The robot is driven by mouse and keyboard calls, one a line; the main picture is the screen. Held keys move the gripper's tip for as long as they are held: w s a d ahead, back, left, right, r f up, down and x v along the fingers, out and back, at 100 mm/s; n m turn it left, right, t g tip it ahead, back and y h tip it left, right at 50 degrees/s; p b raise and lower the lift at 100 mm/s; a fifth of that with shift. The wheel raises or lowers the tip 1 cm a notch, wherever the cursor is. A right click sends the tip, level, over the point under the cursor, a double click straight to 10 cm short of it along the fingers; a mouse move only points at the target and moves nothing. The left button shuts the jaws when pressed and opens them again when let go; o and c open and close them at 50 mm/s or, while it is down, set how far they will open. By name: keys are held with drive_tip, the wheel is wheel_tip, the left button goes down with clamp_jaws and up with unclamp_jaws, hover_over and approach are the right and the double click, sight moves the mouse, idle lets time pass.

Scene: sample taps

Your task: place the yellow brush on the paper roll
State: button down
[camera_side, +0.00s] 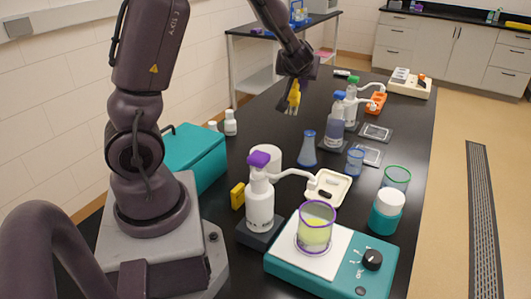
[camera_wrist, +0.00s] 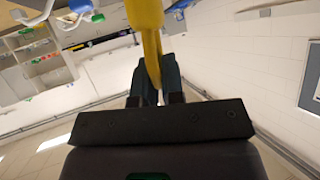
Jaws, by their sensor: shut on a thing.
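My gripper (camera_side: 293,88) is raised above the black bench in the side view, shut on the yellow brush (camera_side: 294,97). In the wrist view the brush (camera_wrist: 148,40) stands between the dark fingers (camera_wrist: 155,88) and runs off the top edge. The paper roll appears to be the plain white cylinder (camera_side: 272,156) on the bench, partly hidden behind the purple-topped pump bottle (camera_side: 260,195). The brush is apart from it, higher up and farther along the bench.
A blue conical flask (camera_side: 306,150) and pump bottles (camera_side: 336,122) stand near the white cylinder. A teal stirrer plate (camera_side: 345,270) with a beaker (camera_side: 315,228) is in front. A teal box (camera_side: 195,155) and a yellow block (camera_side: 237,196) are at left.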

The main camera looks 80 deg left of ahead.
drive_tip(key=s+d+f+n+g+y, duration=0.1)
drive_tip(key=s+d+f+n+g, duration=0.15)
drive_tip(key=s+n+g, duration=0.5)
wheel_tip(320, 180, down, 8)
drive_tip(key=s+m+t, duration=0.1)
drive_tip(key=t, duration=0.1)
drive_tip(key=shift+s+a+f+m+t, duration=0.15)
drive_tip(key=shift+s+a+m+t, duration=0.05)
drive_tip(key=shift+a+m+t, duration=0.15)
drive_tip(key=shift+f, duration=0.1)
drive_tip(key=c, duration=1.2)
unclamp_jaws()
drive_tip(key=shift+c, duration=0.2)
